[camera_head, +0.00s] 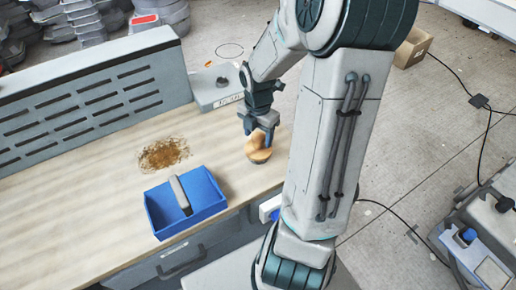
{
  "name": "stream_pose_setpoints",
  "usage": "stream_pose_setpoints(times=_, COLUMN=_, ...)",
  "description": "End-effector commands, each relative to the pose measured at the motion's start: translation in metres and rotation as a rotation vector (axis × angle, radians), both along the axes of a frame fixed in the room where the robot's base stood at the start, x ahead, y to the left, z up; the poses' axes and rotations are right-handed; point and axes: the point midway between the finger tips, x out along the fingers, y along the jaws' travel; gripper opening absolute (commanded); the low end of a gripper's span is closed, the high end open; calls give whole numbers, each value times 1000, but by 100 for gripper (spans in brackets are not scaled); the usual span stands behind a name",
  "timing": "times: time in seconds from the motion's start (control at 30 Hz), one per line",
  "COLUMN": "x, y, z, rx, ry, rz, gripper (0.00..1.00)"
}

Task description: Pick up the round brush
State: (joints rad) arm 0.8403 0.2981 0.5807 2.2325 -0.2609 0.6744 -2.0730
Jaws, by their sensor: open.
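My gripper (260,128) points down over the right end of the wooden bench top. Its jaws are open. A small rounded tan and orange thing (258,151), which looks like the round brush, stands on the bench directly below the fingers. The fingertips reach down to its top or just behind it. I cannot tell whether they touch it, and part of its top is hidden by the gripper.
A blue tray (213,208) with a grey-handled tool (180,195) stands left of the gripper. A brown stain (163,154) marks the bench (90,203). A grey box (215,90) stands behind the gripper. A slotted grey panel (85,100) runs along the back.

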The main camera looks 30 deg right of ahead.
Motion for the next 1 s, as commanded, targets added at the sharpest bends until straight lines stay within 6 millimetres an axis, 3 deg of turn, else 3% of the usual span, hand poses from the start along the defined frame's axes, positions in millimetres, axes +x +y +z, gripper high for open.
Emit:
stream_pose_setpoints(times=0.17, x=0, y=0, z=-23, rx=1, ry=2, rz=0, gripper=59)
stream_pose_setpoints(times=0.43, x=0, y=-1, z=-25, rx=-1, ry=0, rz=0, gripper=59)
stream_pose_setpoints(times=0.47, x=0, y=-1, z=-25, rx=-1, ry=0, rz=-1, gripper=54)
stream_pose_setpoints(times=0.63, x=0, y=-1, z=-25, rx=-1, ry=0, rz=-1, gripper=8)
stream_pose_setpoints(times=1.0, x=0, y=-1, z=-21, rx=-1, ry=-2, rz=-2, gripper=8)
